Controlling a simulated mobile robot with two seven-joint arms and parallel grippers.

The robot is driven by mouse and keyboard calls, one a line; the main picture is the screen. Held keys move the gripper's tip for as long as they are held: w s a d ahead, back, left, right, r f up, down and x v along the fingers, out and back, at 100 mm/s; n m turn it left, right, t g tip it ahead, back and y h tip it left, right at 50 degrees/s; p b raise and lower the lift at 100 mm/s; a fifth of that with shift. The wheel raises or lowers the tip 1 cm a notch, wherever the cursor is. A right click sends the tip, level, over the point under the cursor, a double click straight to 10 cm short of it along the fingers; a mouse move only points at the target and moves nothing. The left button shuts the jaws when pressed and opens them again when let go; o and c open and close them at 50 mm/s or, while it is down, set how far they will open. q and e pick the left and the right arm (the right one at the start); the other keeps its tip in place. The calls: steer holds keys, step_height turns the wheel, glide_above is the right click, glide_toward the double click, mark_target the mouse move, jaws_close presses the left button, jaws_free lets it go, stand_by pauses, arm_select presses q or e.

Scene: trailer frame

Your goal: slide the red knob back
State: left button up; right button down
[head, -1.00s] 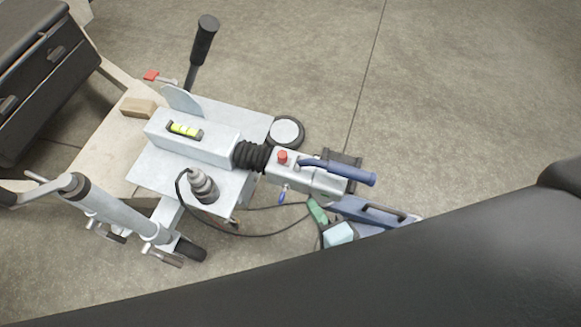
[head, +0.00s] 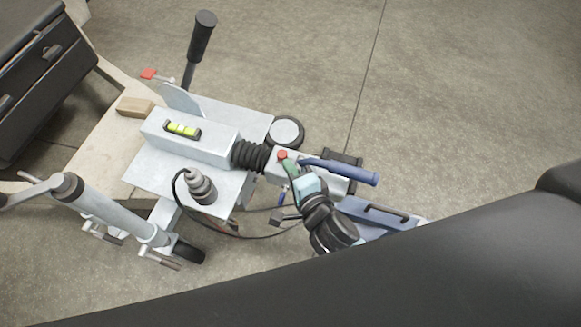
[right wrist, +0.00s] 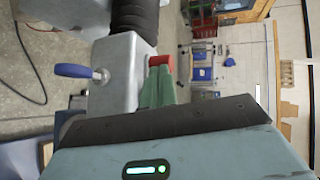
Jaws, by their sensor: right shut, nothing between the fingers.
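The red knob (head: 282,154) sits on top of the grey coupling head (head: 330,184), just in front of the black rubber bellows (head: 250,155). My right gripper (head: 289,166) is shut and empty, its green fingertips right at the knob's near side. In the right wrist view the red knob (right wrist: 159,60) shows just beyond the closed green fingers (right wrist: 158,86). They look close to touching it; I cannot tell whether they touch. The fingers hide part of the knob. My left gripper is not in view.
A blue handle (head: 340,171) lies along the coupling, close to the right gripper. A blue-knobbed pin (right wrist: 74,71) sticks out from the coupling's side. A black cable (head: 250,236) hangs below. A spirit level (head: 183,129) rests on the drawbar. Open floor lies beyond.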

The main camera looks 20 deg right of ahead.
steer(key=shift+a, duration=0.1)
steer(key=shift+w+a+p, duration=0.55)
steer(key=shift+w+a, duration=0.2)
steer(key=shift+a, duration=0.3)
